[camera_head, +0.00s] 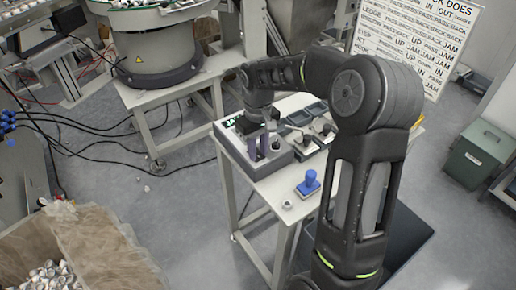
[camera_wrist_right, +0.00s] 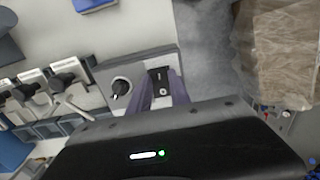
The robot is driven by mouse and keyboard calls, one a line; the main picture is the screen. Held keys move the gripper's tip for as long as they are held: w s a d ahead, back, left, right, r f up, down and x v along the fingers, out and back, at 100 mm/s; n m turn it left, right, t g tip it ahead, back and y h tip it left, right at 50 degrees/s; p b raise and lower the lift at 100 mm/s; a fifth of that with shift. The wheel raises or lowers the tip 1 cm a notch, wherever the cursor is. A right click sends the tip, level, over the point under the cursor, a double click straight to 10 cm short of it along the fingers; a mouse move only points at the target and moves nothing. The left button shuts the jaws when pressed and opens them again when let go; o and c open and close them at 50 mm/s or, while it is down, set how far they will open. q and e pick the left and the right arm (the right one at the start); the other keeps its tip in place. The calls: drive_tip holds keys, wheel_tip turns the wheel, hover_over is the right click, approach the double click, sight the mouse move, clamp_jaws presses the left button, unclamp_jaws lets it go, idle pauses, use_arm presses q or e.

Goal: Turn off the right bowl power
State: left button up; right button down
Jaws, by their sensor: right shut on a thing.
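A grey control box (camera_head: 282,160) stands at the left end of a narrow table. It carries a dark knob with a pale ring (camera_wrist_right: 122,87) and a black power switch (camera_wrist_right: 159,80). My right gripper (camera_head: 258,146) reaches down onto this box from above. In the right wrist view its purple-grey fingers (camera_wrist_right: 164,93) are closed in at the black switch, and the knob is beside them. The switch's exact position is partly hidden by the fingers. A large grey bowl feeder (camera_head: 160,52) stands behind. My left gripper is out of view.
Several levers on small panels (camera_wrist_right: 68,82) sit next to the box. A blue stamp (camera_head: 308,184) stands on the table (camera_head: 275,197) in front. A carton of small parts (camera_head: 110,240) is at lower left. A green box (camera_head: 478,155) stands at right.

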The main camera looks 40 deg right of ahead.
drive_tip(key=shift+w+r+g+p, duration=0.2)
drive_tip(key=shift+g+p, duration=0.35)
drive_tip(key=shift+p, duration=0.65)
drive_tip(key=shift+w+r+g+p, duration=0.2)
drive_tip(key=shift+g+p, duration=0.35)
drive_tip(key=shift+p, duration=0.65)
drive_tip(key=shift+f+g+p, duration=0.25)
drive_tip(key=shift+g+p, duration=0.1)
drive_tip(key=shift+g, duration=0.05)
drive_tip(key=c, duration=1.2)
unclamp_jaws()
